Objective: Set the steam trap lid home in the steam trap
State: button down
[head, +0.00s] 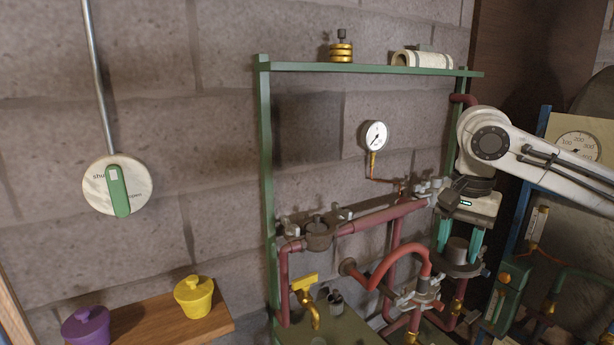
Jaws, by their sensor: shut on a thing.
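My gripper (458,254) points down at the right of the pipe frame, with one teal finger on each side of a dark grey round piece. It is shut on this piece, which I take to be the steam trap lid (457,246). Just below is a wide dark round flange (462,270) on top of a brass and red pipe, which looks like the steam trap. The lid is upright and right over the flange. I cannot tell whether it is seated or held slightly above, as the fingers and the small size hide the joint.
Red pipes with wing-nut clamps (418,298) stand left of my gripper, with a pressure gauge (375,135) above. A green shelf (370,69) runs overhead. A blue-framed panel (525,205) is close on the right. Yellow (194,298) and purple (86,327) pots sit far left.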

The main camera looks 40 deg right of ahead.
aim_at(294, 229)
jog(key=i, duration=1.25)
